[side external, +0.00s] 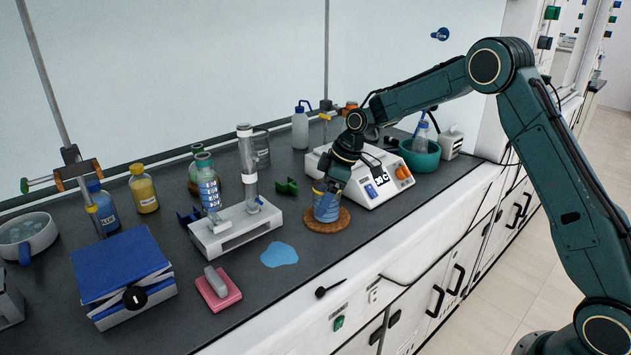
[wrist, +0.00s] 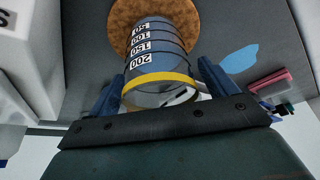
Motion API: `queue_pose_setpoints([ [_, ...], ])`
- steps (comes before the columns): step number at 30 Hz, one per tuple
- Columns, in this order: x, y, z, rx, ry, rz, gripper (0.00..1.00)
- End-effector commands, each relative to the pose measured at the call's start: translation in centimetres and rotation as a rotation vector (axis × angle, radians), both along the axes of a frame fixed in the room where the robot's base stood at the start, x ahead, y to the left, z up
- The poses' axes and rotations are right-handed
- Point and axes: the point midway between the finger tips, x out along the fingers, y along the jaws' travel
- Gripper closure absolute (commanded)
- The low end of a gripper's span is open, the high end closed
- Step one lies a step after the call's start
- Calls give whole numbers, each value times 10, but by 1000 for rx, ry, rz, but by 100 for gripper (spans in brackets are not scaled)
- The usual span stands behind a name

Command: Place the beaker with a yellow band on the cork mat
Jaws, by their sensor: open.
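The beaker with a yellow band (wrist: 158,62) stands upright on the round cork mat (wrist: 122,16). In the side view the beaker (side external: 326,208) looks blue, and the brown cork mat (side external: 327,226) shows around its base. My gripper (wrist: 165,85) is open, with one blue finger on each side of the beaker near its yellow rim. In the side view my gripper (side external: 333,186) is right at the beaker's top and partly hides it. I cannot tell whether the fingers touch the glass.
A white hotplate device (side external: 375,185) stands just behind the mat. A white rack (side external: 235,228) with glassware is to the left. The bench's front edge is close.

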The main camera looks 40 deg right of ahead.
Motion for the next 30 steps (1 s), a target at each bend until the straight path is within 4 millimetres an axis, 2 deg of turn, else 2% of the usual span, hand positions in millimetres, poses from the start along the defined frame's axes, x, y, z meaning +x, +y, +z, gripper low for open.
queue_pose_setpoints([
  [8, -7, -8, 26, -1, -2, -3, 15],
  [21, -26, -27, 90, -1, -3, -1, 15],
  [30, -32, -32, 110, -1, -1, 0, 15],
])
